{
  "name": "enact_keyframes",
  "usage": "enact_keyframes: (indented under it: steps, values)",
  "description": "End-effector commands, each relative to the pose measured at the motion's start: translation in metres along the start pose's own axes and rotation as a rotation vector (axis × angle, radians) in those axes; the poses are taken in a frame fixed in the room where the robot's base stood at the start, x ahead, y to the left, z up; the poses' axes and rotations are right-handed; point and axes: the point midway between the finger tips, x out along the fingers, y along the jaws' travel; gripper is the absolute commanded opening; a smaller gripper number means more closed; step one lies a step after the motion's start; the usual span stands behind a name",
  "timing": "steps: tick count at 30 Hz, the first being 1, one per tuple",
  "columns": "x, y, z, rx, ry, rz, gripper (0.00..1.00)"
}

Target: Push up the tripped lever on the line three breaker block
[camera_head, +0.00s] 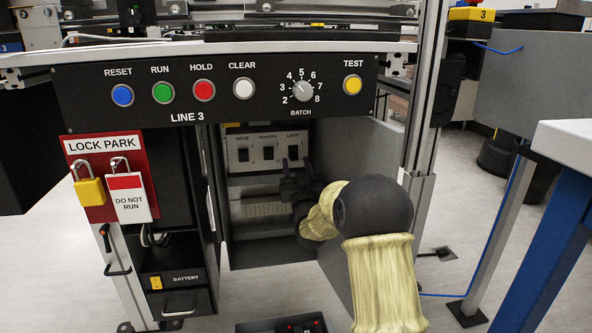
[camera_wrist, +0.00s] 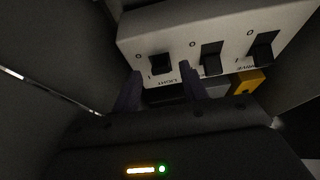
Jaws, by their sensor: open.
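The line three breaker block (camera_head: 281,137) is a pale panel inside the open cabinet under the LINE 3 console. It has three black levers, labelled DRIVE, a middle one too small to read surely, and LIGHT. In the wrist view the block (camera_wrist: 185,35) appears upside down, with the LIGHT lever (camera_wrist: 161,63) at left, the middle lever (camera_wrist: 211,58) and the DRIVE lever (camera_wrist: 263,47) at right. The LIGHT lever looks shorter than the others; I cannot surely tell which is tripped. My gripper (camera_wrist: 161,88) is open and empty, its fingers flanking the LIGHT lever's column. My gripper (camera_head: 294,183) is just below the block.
The console (camera_head: 215,88) overhangs the cabinet opening. A red LOCK PARK board (camera_head: 107,175) with padlocks hangs at left. A yellow part (camera_wrist: 247,82) sits beside the block in the wrist view.

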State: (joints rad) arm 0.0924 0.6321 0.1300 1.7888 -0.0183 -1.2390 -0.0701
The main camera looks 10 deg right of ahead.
Motion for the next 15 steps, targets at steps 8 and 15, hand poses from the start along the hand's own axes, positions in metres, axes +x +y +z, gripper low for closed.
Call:
enact_keyframes:
  steps: [8,15]
  values:
    - [0.0101,-0.0003,-0.0005,0.000,0.000,0.000,0.44]
    - [0.0098,-0.0004,-0.0005,0.000,0.000,-0.001,0.28]
